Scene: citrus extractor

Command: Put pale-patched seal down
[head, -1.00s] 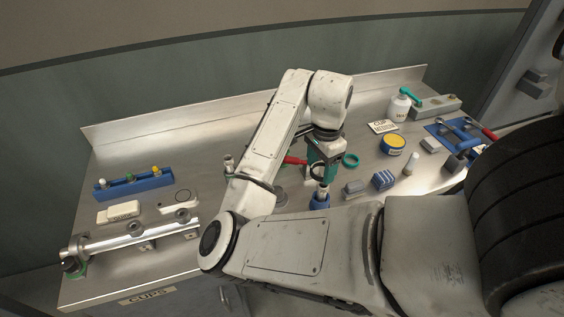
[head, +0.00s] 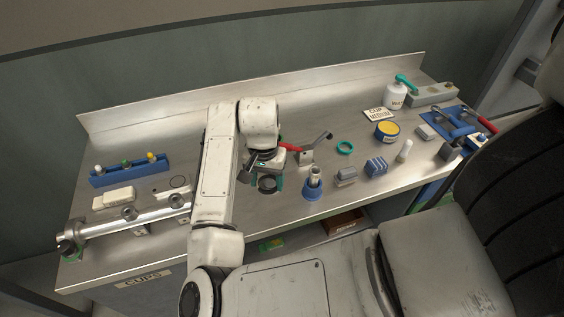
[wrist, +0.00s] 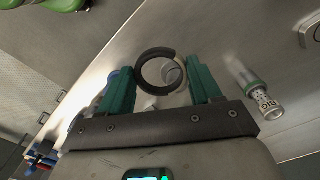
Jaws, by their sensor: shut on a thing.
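A dark ring-shaped seal (wrist: 143,73) sits between the teal fingers of my gripper (wrist: 162,80) in the wrist view. The gripper is shut on it, one finger at each side, and a pale round thing shows through its opening. In the head view my gripper (head: 267,182) holds the seal (head: 267,185) over the middle of the steel bench (head: 225,265), left of the blue cone-shaped stand (head: 312,190). Its height above the bench is hard to tell.
A teal ring (head: 345,147) and a red-handled tool (head: 290,147) lie right of my gripper. Grey and blue blocks (head: 375,167) stand farther right. A metal tube (head: 110,223) and blue rack (head: 130,175) are at left. A labelled vial (wrist: 262,98) shows in the wrist view.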

